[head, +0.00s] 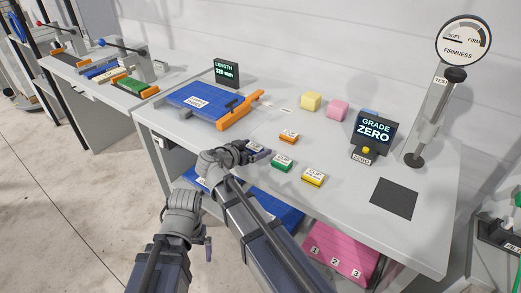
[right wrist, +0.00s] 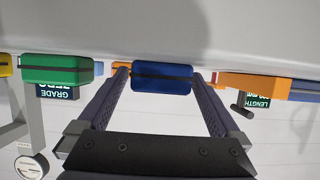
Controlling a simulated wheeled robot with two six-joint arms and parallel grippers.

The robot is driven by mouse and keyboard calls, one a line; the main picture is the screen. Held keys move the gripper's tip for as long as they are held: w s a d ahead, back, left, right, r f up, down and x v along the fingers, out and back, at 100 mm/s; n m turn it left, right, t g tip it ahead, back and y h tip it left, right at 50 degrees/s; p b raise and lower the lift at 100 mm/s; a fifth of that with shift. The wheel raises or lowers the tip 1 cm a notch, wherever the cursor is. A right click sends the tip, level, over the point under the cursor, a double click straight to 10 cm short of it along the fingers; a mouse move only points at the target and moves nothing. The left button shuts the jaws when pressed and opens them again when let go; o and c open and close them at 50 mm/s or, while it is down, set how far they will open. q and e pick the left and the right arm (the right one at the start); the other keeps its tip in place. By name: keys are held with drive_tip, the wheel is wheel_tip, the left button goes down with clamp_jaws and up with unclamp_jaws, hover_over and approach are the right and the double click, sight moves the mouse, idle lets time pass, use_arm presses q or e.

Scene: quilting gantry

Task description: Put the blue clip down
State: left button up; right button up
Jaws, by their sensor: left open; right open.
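The blue clip (right wrist: 162,78) rests on the grey table top, seen upside down in the right wrist view. My right gripper (right wrist: 161,88) is open around it, one finger on each side with a narrow gap. In the head view the clip (head: 254,147) shows in part at the tips of my right gripper (head: 256,152), near the table's front edge. My left gripper (head: 207,248) is open and empty, low in front of the table.
Orange (head: 288,136), green (head: 282,162) and yellow (head: 313,177) clips lie right of the blue one. A blue cutting board with an orange handle (head: 235,115) is behind it. A grade display (head: 373,130) and a dark square (head: 394,198) are further right.

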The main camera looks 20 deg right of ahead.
drive_tip(key=shift+a+r, duration=0.1)
drive_tip(key=shift+a, duration=0.05)
drive_tip(key=shift+s, duration=0.1)
drive_tip(key=shift+c, duration=0.6)
drive_tip(key=c, duration=1.2)
drive_tip(key=shift+o, duration=0.2)
